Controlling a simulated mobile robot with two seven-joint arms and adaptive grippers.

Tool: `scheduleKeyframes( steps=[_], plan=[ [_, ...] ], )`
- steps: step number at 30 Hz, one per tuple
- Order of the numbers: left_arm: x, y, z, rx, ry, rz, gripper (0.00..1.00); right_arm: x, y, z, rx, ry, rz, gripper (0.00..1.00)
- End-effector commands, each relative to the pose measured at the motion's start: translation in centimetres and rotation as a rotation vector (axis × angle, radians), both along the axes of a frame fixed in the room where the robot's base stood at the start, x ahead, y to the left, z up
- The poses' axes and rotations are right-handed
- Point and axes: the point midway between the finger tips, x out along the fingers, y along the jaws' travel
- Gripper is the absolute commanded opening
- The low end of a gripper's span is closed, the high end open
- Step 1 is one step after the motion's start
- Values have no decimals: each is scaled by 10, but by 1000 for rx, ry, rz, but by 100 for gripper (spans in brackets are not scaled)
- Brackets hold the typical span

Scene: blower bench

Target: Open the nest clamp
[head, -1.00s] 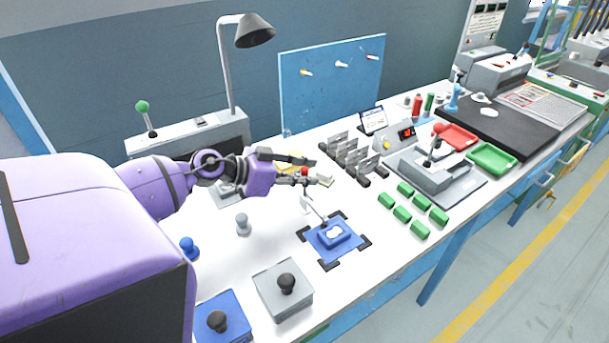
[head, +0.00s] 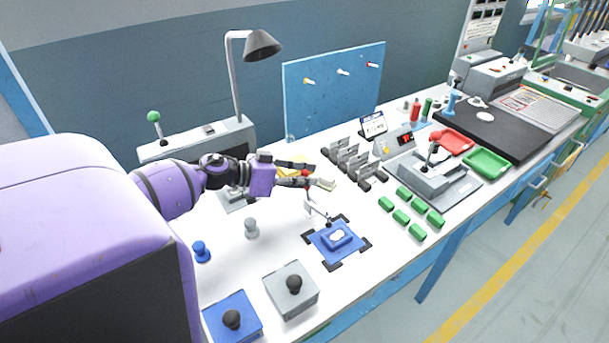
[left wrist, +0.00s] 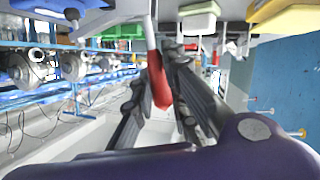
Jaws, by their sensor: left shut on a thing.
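The nest is a blue block (head: 337,240) on a blue plate with dark corner brackets, with a white piece on top. The clamp's thin metal arm (head: 318,211) rises at its back left side. The clamp's red handle (head: 306,180) shows between the fingers of my left gripper (head: 316,175). In the left wrist view the red handle (left wrist: 158,80), on a pale rod, lies between the dark fingers (left wrist: 165,95), which are shut on it. The fingers hide part of the handle in the head view. My right gripper is not in view.
Several green blocks (head: 402,215) lie right of the nest. A row of grey fixtures (head: 352,162) stands behind it. A grey box with a black knob (head: 291,290) and a grey peg (head: 251,228) stand at the front left. A yellow item (head: 291,168) is behind the gripper.

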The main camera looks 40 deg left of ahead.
Motion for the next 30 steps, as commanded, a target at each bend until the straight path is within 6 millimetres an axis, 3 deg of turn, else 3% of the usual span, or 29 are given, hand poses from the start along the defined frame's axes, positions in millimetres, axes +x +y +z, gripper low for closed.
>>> scheduleKeyframes(
  steps=[12, 24, 30],
  plan=[
    [6, 20, -10, -273, 79, 0, 0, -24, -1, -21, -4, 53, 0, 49],
    [8, 25, -12, -373, 107, -1, 0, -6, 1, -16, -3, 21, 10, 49],
    [8, 25, -12, -376, 107, -1, 0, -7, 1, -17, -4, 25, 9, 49]
  ],
)
